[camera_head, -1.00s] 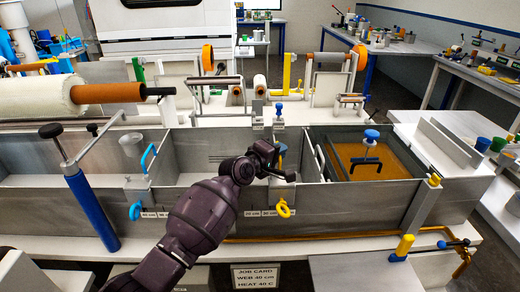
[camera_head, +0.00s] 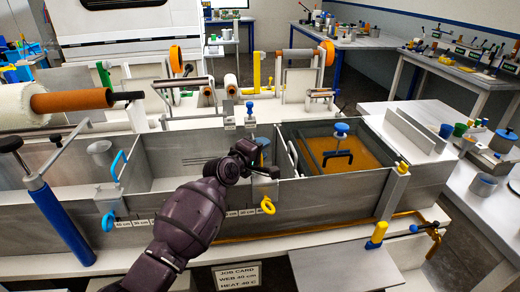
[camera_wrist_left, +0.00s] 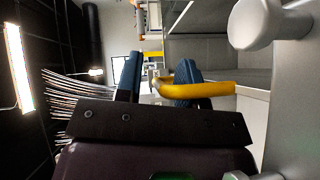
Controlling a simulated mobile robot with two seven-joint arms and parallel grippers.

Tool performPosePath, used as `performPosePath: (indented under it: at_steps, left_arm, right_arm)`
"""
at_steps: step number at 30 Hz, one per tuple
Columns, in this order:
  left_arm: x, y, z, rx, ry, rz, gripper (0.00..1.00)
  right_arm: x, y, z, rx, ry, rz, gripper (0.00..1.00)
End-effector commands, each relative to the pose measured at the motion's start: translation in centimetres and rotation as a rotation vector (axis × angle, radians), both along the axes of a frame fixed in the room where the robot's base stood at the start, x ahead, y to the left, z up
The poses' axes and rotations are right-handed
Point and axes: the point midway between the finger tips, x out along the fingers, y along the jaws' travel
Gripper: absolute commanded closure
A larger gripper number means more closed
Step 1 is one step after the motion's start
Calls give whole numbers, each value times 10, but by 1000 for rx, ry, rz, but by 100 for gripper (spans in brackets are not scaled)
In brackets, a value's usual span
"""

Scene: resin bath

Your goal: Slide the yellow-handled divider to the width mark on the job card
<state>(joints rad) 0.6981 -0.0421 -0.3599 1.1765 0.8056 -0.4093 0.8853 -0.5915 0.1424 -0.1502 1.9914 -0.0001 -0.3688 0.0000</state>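The yellow-handled divider (camera_head: 268,205) stands across the grey bath, its yellow ring handle on the front wall. Small width labels run along that wall; my arm hides some and the figures are hard to read. The job card (camera_head: 238,275) below reads web 40 cm, heat 40 C. My left gripper (camera_head: 264,170) is above the ring in the head view. In the left wrist view its two blue fingers (camera_wrist_left: 158,82) stand apart, with a yellow bar (camera_wrist_left: 210,89) crossing by the right finger. I cannot tell whether they touch. My right gripper is not in view.
A second divider with a blue handle (camera_head: 109,221) stands to the left. A blue post (camera_head: 62,225) is at the left front. An amber resin bay with a blue-knobbed lifter (camera_head: 341,130) lies to the right. A yellow-topped lever (camera_head: 377,234) stands at the front right.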

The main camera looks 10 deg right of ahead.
Motion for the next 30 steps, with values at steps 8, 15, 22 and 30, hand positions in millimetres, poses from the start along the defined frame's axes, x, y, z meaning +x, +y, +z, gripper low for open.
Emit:
performPosePath:
  at_steps: [8,15,22,30]
  left_arm:
    - [-10,11,2,-1,0,1,64]
    - [-35,36,7,-1,-1,1,64]
    - [-59,59,12,-1,-1,1,64]
    - [-74,74,14,0,0,0,64]
  right_arm:
    - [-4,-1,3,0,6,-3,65]
    - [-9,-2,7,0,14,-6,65]
    - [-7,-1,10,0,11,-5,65]
    - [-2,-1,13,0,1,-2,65]
